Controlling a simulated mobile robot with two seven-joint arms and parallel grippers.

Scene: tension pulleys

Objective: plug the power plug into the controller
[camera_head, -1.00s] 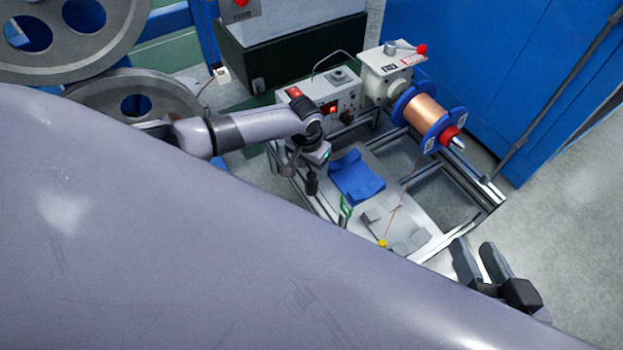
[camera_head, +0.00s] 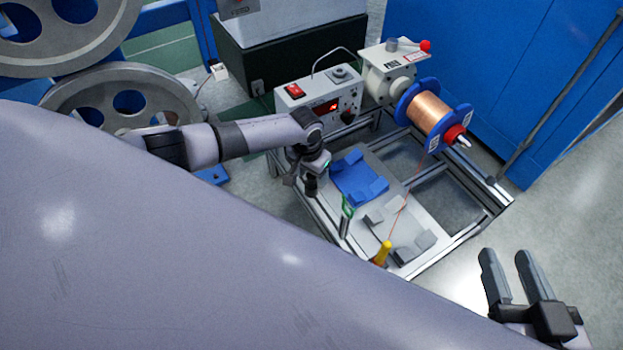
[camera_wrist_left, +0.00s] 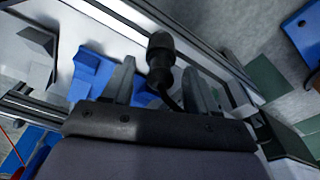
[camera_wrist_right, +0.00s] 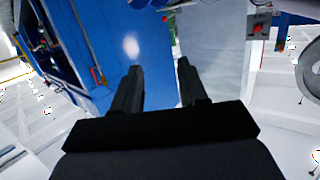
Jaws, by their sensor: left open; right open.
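The controller (camera_head: 322,103) is a pale box with a red switch, a lit red display and a carrying handle, standing at the back left of the frame bench. The black power plug (camera_wrist_left: 160,58) stands between the two spread fingers of my left gripper (camera_wrist_left: 160,68) in the left wrist view, its cable curving down behind the gripper. In the head view my left gripper (camera_head: 303,177) is over the bench's left edge, in front of the controller. Its fingers are open, with gaps beside the plug. My right gripper (camera_head: 506,257) is open and empty, off the bench's right front corner.
A copper wire spool (camera_head: 430,112) on a grey motor unit stands right of the controller. A blue holder (camera_head: 358,178), green-handled tool (camera_head: 346,207) and yellow-handled tool (camera_head: 383,253) are on the bench. Large grey pulleys (camera_head: 120,92) stand at left. Floor at right is clear.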

